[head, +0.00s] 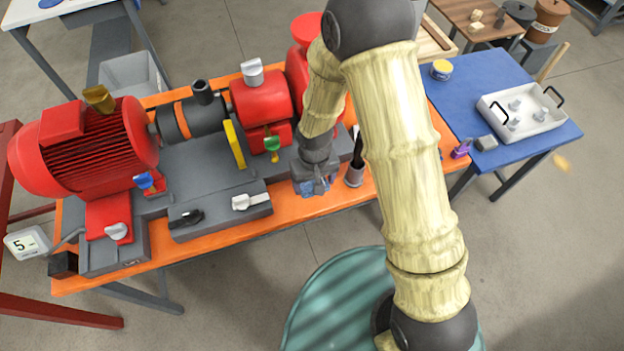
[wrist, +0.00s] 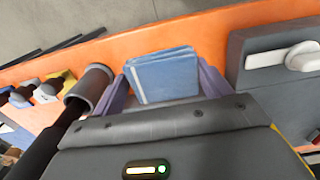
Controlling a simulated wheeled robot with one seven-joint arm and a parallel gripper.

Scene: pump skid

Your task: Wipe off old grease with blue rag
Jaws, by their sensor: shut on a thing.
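My gripper (head: 318,186) is at the front of the orange bench, right of the grey skid base. It is shut on the blue rag (wrist: 162,75). In the wrist view the folded rag sits between two pale purple fingers, over the orange bench top. In the head view only a little of the rag (head: 308,189) shows below my gripper. The red pump (head: 262,100) stands on the skid, behind and left of my gripper. I cannot make out any old grease for certain; my arm hides part of the pump's right side.
A grey cup (head: 355,175) with a dark handle in it stands close to the right of my gripper. A white-handled block (head: 250,201) lies to the left. A red motor (head: 85,150) fills the bench's left end. A blue table (head: 480,75) with a white tray (head: 520,128) stands right.

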